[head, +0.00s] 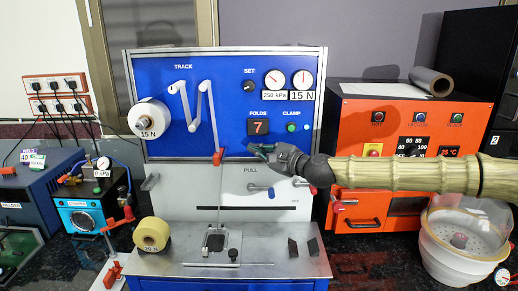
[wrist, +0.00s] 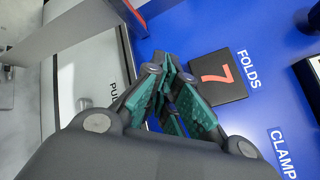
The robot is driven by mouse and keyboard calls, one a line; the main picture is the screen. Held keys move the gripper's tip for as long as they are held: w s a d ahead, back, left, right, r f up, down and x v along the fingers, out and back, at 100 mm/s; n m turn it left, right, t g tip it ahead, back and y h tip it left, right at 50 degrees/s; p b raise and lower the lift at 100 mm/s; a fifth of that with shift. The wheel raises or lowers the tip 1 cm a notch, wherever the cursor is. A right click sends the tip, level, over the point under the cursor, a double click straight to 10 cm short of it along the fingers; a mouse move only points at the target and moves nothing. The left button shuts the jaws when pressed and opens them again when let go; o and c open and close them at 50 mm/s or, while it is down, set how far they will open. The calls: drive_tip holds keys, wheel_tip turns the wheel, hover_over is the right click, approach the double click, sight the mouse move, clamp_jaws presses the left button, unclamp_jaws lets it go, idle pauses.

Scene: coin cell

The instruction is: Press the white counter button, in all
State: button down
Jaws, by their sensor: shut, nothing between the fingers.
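The fold counter (head: 258,127) on the blue panel is a dark square with a red 7, under the word FOLDS. It also shows in the wrist view (wrist: 217,76), just right of my fingertips. My gripper (head: 254,148) is shut and empty, with its fingertips right in front of the panel just below the counter. In the wrist view my green-padded fingers (wrist: 172,90) are together and point at the panel near the counter's edge. I cannot make out the white counter button; my fingers may hide it. I cannot tell whether the fingertips touch the panel.
The PULL plate (head: 235,185) lies below. An orange oven (head: 410,115) stands right, behind my arm.

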drive_tip(key=shift+w, duration=0.15)
drive_tip(key=shift+w+b, duration=0.25)
drive_tip(key=shift+b, duration=0.25)
drive_tip(key=shift+w+b, duration=0.35)
drive_tip(key=shift+w, duration=0.15)
idle(0.8)
drive_tip(key=shift+s, duration=0.95)
drive_tip(key=shift+s+b, duration=0.55)
drive_tip(key=shift+s, duration=1.95)
